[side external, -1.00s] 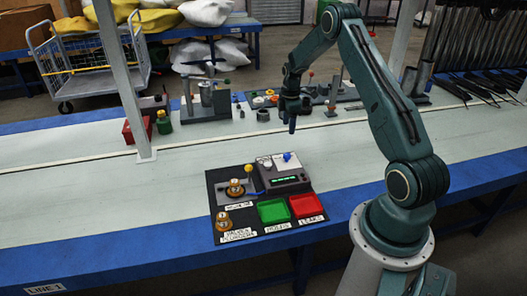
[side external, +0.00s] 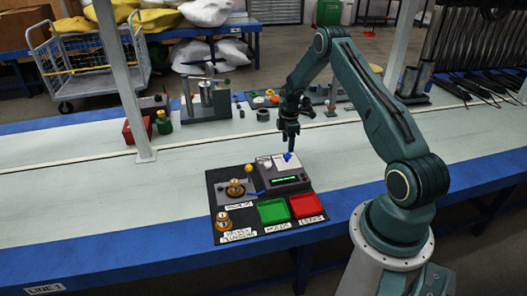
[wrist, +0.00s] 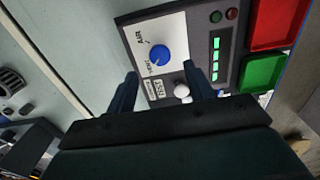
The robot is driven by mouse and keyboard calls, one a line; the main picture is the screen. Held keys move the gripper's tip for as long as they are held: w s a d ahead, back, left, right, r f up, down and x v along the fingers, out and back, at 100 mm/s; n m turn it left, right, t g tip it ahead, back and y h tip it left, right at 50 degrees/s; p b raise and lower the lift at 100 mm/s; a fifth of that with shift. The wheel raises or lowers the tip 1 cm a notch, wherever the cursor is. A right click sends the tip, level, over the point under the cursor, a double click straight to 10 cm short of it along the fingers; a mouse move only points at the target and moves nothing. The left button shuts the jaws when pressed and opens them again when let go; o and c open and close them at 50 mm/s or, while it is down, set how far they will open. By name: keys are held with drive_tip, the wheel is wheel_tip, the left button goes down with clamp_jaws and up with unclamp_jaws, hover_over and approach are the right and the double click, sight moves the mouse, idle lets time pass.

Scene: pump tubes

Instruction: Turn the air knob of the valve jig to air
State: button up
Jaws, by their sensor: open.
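The valve jig (side external: 284,181) is a grey box with a blue air knob (side external: 287,156) on its white label plate. In the wrist view the blue knob (wrist: 162,55) lies ahead of and between the finger lines, by the printed words AIR and VENT. A small pale mark on the knob seems to face the VENT side, but it is too small to be sure. My gripper (side external: 289,141) hangs pointing down just above the knob. In the wrist view my gripper (wrist: 165,80) is open and empty, its fingers widely apart.
A white round button (wrist: 181,90) by a TEST label sits near the right finger. A lit green display (side external: 284,180), a green tray (side external: 273,210) and a red tray (side external: 306,205) are close by.

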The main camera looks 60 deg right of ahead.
sight(287, 155)
drive_tip(key=shift+f, duration=2.9)
drive_tip(key=c, duration=1)
